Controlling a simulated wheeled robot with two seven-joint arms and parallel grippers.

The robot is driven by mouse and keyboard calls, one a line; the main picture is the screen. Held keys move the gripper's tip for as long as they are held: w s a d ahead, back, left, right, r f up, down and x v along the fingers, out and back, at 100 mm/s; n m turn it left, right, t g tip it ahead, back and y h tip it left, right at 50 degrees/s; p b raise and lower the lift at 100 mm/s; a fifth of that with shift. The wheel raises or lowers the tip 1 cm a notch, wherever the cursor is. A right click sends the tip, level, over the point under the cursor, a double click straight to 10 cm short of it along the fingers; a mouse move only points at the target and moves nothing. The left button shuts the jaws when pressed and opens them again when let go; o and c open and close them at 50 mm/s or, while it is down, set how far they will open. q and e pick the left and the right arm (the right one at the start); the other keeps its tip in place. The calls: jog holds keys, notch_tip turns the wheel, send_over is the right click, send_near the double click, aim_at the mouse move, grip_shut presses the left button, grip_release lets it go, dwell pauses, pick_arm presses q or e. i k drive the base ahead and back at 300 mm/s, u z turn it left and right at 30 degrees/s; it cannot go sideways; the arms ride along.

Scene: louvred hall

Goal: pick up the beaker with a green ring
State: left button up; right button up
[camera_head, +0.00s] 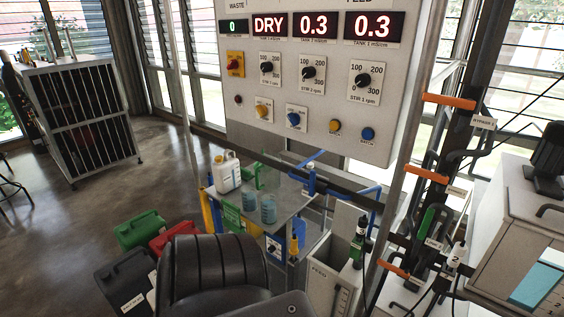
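Two blue-tinted beakers, a left beaker (249,201) and a right beaker (267,209), stand close together on a small glass-topped table (290,205) below the control panel. They are small in the view, and I cannot make out a green ring on either one. Neither of my grippers shows in the head view.
A white jug (227,172) stands behind the beakers to the left, near a green object. Green (142,230), red (176,236) and black (124,283) containers sit on the floor at left. The control panel (318,90) hangs above the table. A black ribbed shape fills the bottom centre.

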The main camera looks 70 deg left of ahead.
aim_at(269, 202)
jog(key=u, duration=0.7)
jog(key=i, duration=0.85)
jog(key=u, duration=0.85)
